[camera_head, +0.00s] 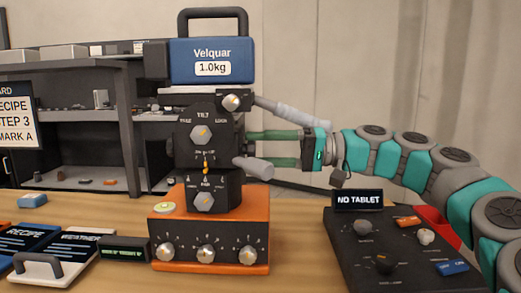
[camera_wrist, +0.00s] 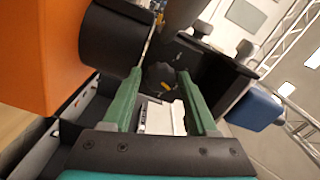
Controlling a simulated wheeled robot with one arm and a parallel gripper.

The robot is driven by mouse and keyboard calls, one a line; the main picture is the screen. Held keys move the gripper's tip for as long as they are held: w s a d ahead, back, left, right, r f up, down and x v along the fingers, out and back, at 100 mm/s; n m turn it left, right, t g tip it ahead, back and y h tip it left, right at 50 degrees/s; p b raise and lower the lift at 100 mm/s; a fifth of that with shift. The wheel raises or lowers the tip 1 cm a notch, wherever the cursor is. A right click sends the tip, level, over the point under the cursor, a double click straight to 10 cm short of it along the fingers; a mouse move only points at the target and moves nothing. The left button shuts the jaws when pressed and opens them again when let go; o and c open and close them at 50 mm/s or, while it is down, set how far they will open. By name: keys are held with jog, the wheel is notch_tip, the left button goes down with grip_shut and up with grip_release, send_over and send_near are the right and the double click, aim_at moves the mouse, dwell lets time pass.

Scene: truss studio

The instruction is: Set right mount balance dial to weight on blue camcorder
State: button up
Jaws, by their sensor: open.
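The blue camcorder (camera_head: 212,60) sits on top of the black mount (camera_head: 190,125); its label reads "Velquar 1.0kg". It also shows at the right of the wrist view (camera_wrist: 255,108). The mount's front has a TILT knob (camera_head: 200,133), a PAN knob (camera_head: 205,202) and a small pale knob (camera_head: 232,102) under the camcorder. My gripper (camera_head: 247,149) is open and empty at the mount's right side. In the wrist view a dark ridged knob (camera_wrist: 160,75) shows between and beyond my fingertips (camera_wrist: 160,71). Its setting and any scale are not readable.
The mount stands on an orange box (camera_head: 208,232) with several knobs. A grey handle (camera_head: 253,168) juts out just below my fingers, and another (camera_head: 290,112) above. A black panel (camera_head: 350,235) with a "NO TABLET" display stands right.

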jog(key=d, duration=0.7)
jog(key=shift+s+d+b, duration=0.15)
jog(key=shift+d+b, duration=0.2)
